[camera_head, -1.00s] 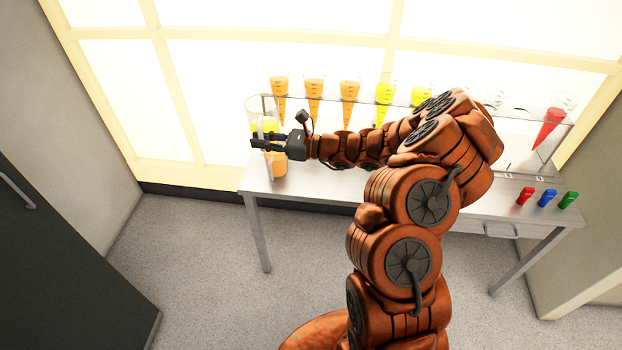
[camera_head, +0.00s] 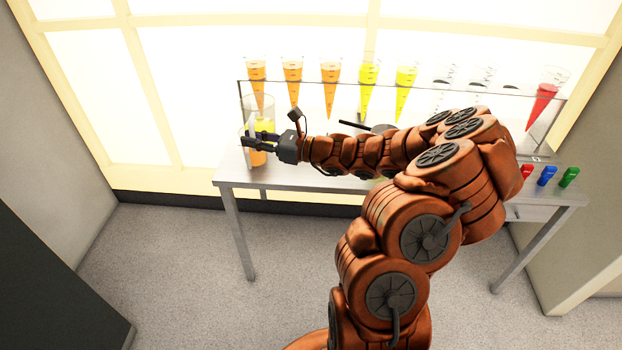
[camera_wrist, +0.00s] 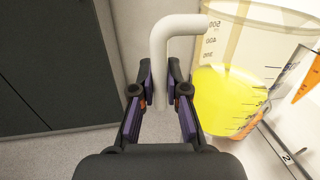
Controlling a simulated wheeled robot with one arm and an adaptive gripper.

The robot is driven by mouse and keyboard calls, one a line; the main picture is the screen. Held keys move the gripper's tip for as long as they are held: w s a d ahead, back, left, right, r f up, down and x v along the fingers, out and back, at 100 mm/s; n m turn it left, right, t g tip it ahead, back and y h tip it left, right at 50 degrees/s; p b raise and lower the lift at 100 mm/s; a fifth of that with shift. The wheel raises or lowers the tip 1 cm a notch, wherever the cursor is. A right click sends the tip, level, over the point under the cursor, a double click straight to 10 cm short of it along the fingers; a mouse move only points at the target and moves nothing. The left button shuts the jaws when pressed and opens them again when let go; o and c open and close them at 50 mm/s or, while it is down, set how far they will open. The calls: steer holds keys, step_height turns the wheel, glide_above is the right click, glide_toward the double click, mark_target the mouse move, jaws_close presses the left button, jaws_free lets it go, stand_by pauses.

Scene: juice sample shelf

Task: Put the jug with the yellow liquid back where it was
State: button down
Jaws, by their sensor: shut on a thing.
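The clear jug with yellow liquid (camera_wrist: 228,98) fills the right side of the wrist view. Its white handle (camera_wrist: 160,45) rises between the two fingers of my gripper (camera_wrist: 160,78), which is shut on it. In the head view the jug (camera_head: 266,125) is at the left end of the table, in front of the leftmost cone. My gripper (camera_head: 250,141) reaches it from the right and hides part of it. A container of orange liquid (camera_head: 257,157) shows just below my gripper. Whether the held jug touches the table cannot be told.
The metal table (camera_head: 300,181) carries a clear rack (camera_head: 430,90) of cones, several orange or yellow, some clear, and a red one (camera_head: 541,103). Red (camera_head: 527,172), blue (camera_head: 547,176) and green (camera_head: 569,177) items stand at the right. A dark cabinet (camera_wrist: 50,70) is at left.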

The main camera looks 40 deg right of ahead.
steer(key=s+d+f+m+t+h+b, duration=0.25)
steer(key=s+d+f+b, duration=0.25)
steer(key=f+b, duration=0.5)
steer(key=s+d+f+m+t+h+b, duration=0.15)
steer(key=s+d+f+h+b, duration=0.35)
steer(key=b, duration=0.9)
steer(key=shift+g+y, duration=0.4)
steer(key=shift+y, duration=0.15)
steer(key=w+d, duration=0.2)
steer(key=w, duration=0.2)
steer(key=w+d+f+b, duration=0.1)
steer(key=w+d, duration=0.1)
steer(key=w, duration=0.3)
steer(key=w+d+f+b, duration=0.1)
steer(key=w+d, duration=0.1)
steer(key=w, duration=0.2)
steer(key=shift+w+d, duration=0.15)
steer(key=shift+w, duration=0.15)
steer(key=shift+w+d+r, duration=0.15)
steer(key=shift+w, duration=0.25)
steer(key=shift+f+b, duration=0.85)
steer(key=shift+f, duration=0.9)
steer(key=shift+f, duration=0.15)
steer(key=c, duration=1.2)
jaws_free()
